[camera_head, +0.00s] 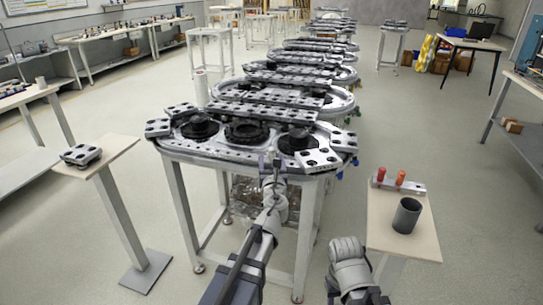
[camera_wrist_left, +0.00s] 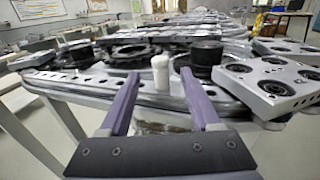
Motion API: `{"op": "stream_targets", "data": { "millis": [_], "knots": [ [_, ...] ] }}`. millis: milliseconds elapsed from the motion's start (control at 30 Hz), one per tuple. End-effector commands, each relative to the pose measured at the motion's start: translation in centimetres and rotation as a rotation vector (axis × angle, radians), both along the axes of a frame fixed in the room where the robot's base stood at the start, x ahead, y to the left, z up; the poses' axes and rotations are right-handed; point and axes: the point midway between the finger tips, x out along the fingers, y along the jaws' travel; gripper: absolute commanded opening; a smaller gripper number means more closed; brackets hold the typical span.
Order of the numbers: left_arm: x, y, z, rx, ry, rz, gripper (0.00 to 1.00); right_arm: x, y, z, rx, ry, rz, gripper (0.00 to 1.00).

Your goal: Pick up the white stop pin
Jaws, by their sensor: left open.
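The white stop pin (camera_wrist_left: 160,72) stands upright at the near edge of the ring track in the left wrist view. It shows between the two purple fingers of my left gripper (camera_wrist_left: 159,82), with clear space on both sides. The gripper is open and holds nothing. In the head view my left gripper (camera_head: 271,163) is at the near edge of the ring track (camera_head: 205,148), and I cannot make out the pin clearly there. My right arm shows at the lower right of the head view, but its jaws do not show.
Black round parts (camera_head: 200,127) and a plate with round holes (camera_head: 320,158) flank the spot. A side stand with a dark cup (camera_head: 407,215) and orange-red pegs (camera_head: 400,178) is at right. A small stand with a metal block (camera_head: 81,155) is at left.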

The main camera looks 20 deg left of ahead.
Motion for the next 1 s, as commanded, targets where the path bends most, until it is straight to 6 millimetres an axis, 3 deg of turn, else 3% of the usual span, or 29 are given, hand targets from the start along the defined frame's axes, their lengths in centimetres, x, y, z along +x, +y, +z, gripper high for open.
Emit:
{"op": "stream_targets", "data": {
  "millis": [167,400,667,1000],
  "knots": [
    [1.2,0.3,0.1,-0.001,0.0,0.0,0.64,0.0,0.0,0.2,0.0,0.0,0.0,0.5],
    [4.6,1.2,0.3,-0.001,0.0,0.002,0.64,0.0,0.0,0.3,0.0,0.0,0.0,0.5],
    [4.9,1.4,0.3,-0.001,0.0,0.0,0.64,0.0,0.0,0.3,0.0,0.0,0.0,0.5],
    [4.9,1.4,0.3,-0.001,0.0,0.0,0.28,0.0,0.0,0.3,0.0,0.0,0.0,0.5]
  ]
}}
